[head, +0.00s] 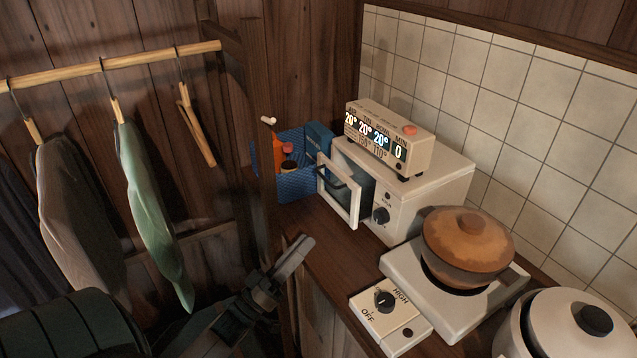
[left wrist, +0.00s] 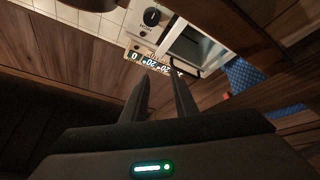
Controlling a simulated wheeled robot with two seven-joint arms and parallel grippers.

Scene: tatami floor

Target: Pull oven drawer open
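A small white oven (head: 395,190) stands on the counter against the tiled wall. Its glass-fronted, white-framed door (head: 341,191) stands partly open, with a dark bar handle near its top. My left gripper (head: 300,247) is below and left of the door, apart from it, beyond the counter's front edge. In the left wrist view the two fingers (left wrist: 162,77) are apart with nothing between them. The oven shows upside down beyond them, with its door (left wrist: 193,50). My right gripper is not in view.
A timer-like display box (head: 390,135) sits on the oven. A blue basket (head: 295,185) with bottles is left of it. A brown pot (head: 466,243) on a burner and a white cooker (head: 565,325) stand nearer. A wooden post (head: 262,130) and hanging clothes (head: 150,205) are at left.

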